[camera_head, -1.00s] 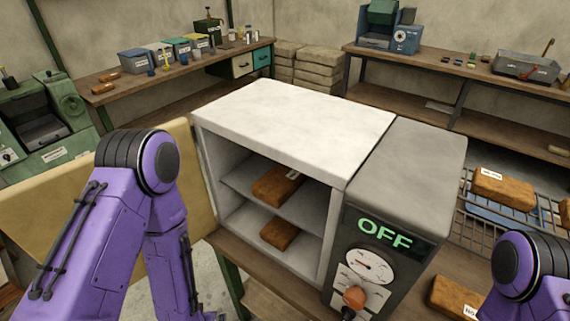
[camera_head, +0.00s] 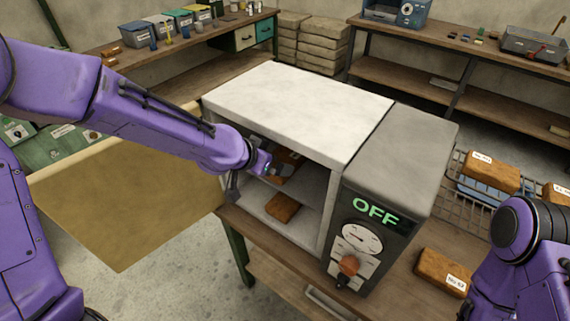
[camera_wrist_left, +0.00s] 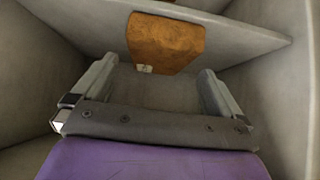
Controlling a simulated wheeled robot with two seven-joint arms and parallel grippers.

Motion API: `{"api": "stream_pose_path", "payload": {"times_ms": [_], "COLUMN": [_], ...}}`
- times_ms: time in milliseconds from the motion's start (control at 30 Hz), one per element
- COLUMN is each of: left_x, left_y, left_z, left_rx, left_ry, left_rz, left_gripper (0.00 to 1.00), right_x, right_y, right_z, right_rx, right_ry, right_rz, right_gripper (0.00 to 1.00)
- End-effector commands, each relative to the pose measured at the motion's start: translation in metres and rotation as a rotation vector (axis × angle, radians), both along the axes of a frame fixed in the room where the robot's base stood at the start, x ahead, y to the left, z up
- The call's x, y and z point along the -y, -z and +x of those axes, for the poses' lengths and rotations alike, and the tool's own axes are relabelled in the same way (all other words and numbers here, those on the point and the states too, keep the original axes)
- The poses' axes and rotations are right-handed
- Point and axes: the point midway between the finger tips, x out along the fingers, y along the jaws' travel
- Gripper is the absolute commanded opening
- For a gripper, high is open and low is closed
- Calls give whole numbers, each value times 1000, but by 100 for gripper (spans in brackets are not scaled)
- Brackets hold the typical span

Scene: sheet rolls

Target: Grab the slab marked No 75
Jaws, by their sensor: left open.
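An oven (camera_head: 300,105) stands open at the front, with a brown slab (camera_head: 290,157) on its upper shelf and another brown slab (camera_head: 283,208) below. My left gripper (camera_head: 262,170) is open at the oven mouth and partly covers the upper slab. In the left wrist view a brown slab (camera_wrist_left: 165,42) lies on a shelf just beyond and between my open fingers (camera_wrist_left: 158,72), not gripped. A small pale mark shows on its near edge, too small to read. I cannot see No 75 on any slab. My right gripper is out of view.
The open oven door (camera_head: 125,205) is at the left. The control panel (camera_head: 375,212) reads OFF. A slab (camera_head: 443,270) whose label seems to read No 62 lies at the right. A wire rack (camera_head: 455,200) holds a labelled slab (camera_head: 490,172), with another at the edge.

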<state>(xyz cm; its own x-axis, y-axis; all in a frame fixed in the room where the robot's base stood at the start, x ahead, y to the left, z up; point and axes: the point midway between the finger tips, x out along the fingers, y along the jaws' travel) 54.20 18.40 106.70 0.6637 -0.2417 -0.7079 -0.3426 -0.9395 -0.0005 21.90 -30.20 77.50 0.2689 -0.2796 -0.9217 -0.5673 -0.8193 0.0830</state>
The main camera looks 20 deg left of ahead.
Motion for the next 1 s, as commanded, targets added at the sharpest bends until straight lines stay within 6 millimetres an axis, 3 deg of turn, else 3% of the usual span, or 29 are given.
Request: {"api": "stream_pose_path", "payload": {"times_ms": [167,300,400,667,700,867,1000], "left_x": [6,13,17,19,19,19,19], "left_y": [1,27,35,35,35,35,34], "left_z": [18,36,47,52,52,52,52], "left_rx": [-1,-1,0,0,0,0,3], "left_ry": [-1,0,-1,-2,-2,-2,-3], "left_rz": [1,0,1,-1,-1,-1,-1], "left_gripper": [100,100,100,100,97,47,47], "right_x": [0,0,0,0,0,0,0], "right_y": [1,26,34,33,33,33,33], "right_z": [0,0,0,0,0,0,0], "right_rx": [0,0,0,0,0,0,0], "right_ry": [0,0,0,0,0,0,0], "right_rz": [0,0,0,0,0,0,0], "right_gripper": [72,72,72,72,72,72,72]}}
